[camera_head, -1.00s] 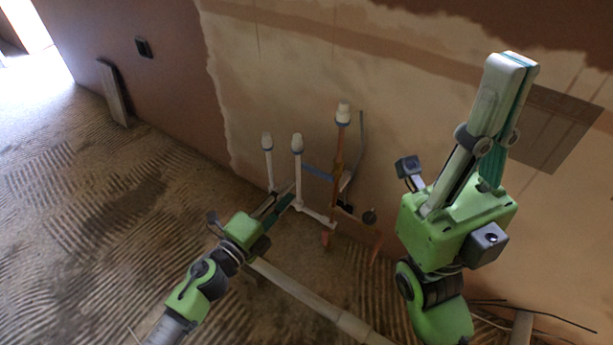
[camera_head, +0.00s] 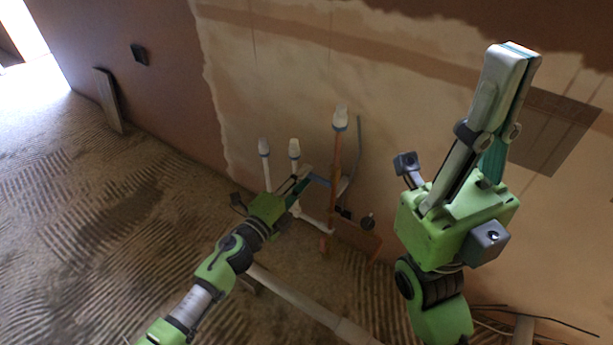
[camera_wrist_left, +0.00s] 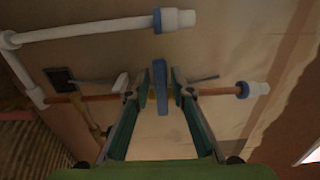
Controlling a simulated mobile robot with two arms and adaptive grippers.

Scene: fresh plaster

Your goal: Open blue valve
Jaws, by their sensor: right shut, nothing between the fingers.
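The blue valve handle (camera_head: 319,181) shows in the head view as a short bar near the copper pipe (camera_head: 336,160) at the wall. In the left wrist view the blue handle (camera_wrist_left: 161,88) stands lengthwise between the fingertips of my left gripper (camera_wrist_left: 160,87). A gap shows on both sides of the handle, so the fingers are open around it and do not grip it. In the head view my left gripper (camera_head: 308,176) reaches the handle from the left and partly hides it. My right gripper (camera_head: 515,50) is shut, empty and pointing up, well to the right.
White pipes with capped ends (camera_head: 294,150) stand just left of the copper pipe. A pale pipe (camera_head: 295,298) lies along the floor. A board (camera_head: 108,100) leans on the far left wall.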

